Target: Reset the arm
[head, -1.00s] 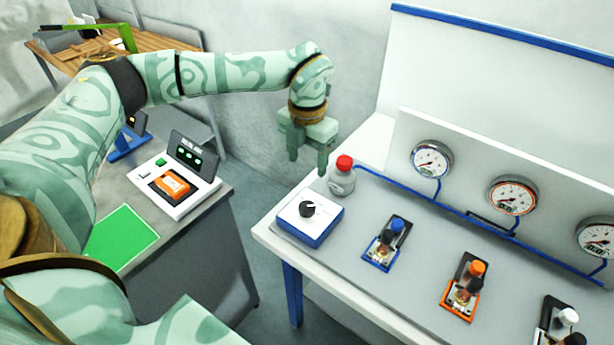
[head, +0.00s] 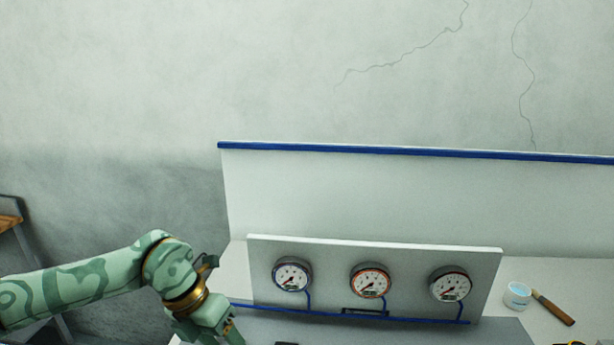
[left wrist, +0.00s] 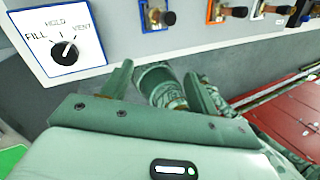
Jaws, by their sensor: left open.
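My left arm, pale green with a darker pattern, comes in from the lower left in the head view. Its gripper (head: 222,335) is at the bottom edge, left of the gauge panel, with the fingertips partly cut off. In the left wrist view, the two fingers of the left gripper (left wrist: 159,78) stand apart with nothing held. A patterned green part of my own body shows beyond them. My right gripper is in neither view.
A panel (head: 330,253) with three round gauges and a blue pipe stands on the bench. A white cup (head: 517,295) and a brown-handled tool (head: 552,307) lie at its right. Several coloured valves, including an orange one (left wrist: 217,12), line the bench. A red surface (left wrist: 290,120) lies below right.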

